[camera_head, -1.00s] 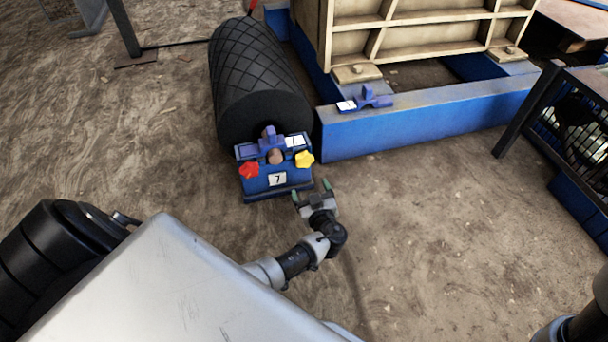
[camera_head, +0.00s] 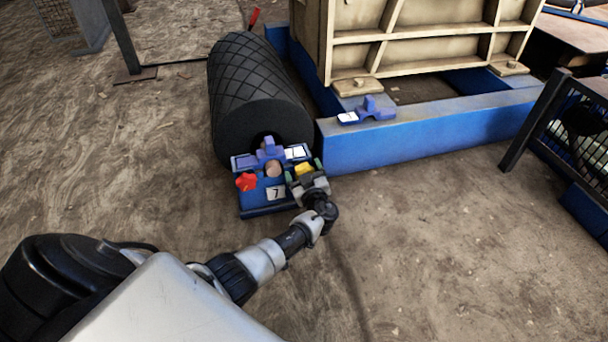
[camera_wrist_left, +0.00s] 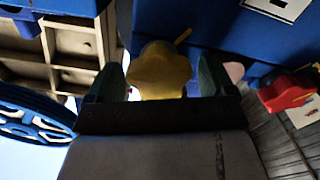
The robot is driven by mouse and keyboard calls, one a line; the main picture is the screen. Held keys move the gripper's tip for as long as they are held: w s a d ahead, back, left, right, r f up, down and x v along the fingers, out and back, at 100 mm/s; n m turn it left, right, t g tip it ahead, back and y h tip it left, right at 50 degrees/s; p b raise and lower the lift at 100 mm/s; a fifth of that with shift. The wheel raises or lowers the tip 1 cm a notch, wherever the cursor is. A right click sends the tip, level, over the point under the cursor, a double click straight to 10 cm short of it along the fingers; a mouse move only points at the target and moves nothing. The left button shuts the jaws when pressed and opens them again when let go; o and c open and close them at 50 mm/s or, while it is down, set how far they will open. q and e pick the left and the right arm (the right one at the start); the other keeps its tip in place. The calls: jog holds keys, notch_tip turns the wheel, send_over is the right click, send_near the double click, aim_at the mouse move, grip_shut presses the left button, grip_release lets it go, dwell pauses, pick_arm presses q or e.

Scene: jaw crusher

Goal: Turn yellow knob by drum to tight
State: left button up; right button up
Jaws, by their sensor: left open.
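The yellow knob (camera_head: 304,169) sits on the right side of the blue bearing block (camera_head: 262,209) marked 7, at the near end of the black drum (camera_head: 258,92). My left gripper (camera_head: 304,170) is open, with its two green-tipped fingers on either side of the knob. In the left wrist view the yellow knob (camera_wrist_left: 162,72) shows between the two fingers (camera_wrist_left: 158,80), with a thin yellow pointer at its upper right. I cannot tell whether the fingers touch it. My right gripper is not in view.
A red knob (camera_head: 246,181) is on the left of the same block and also shows in the wrist view (camera_wrist_left: 287,92). A blue beam (camera_head: 420,133) and the beige crusher body (camera_head: 410,48) stand to the right. The ground in front is clear.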

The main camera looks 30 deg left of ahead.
pick_arm(q)
jog(key=shift+w+a, duration=0.1)
jog(key=c, duration=0.9)
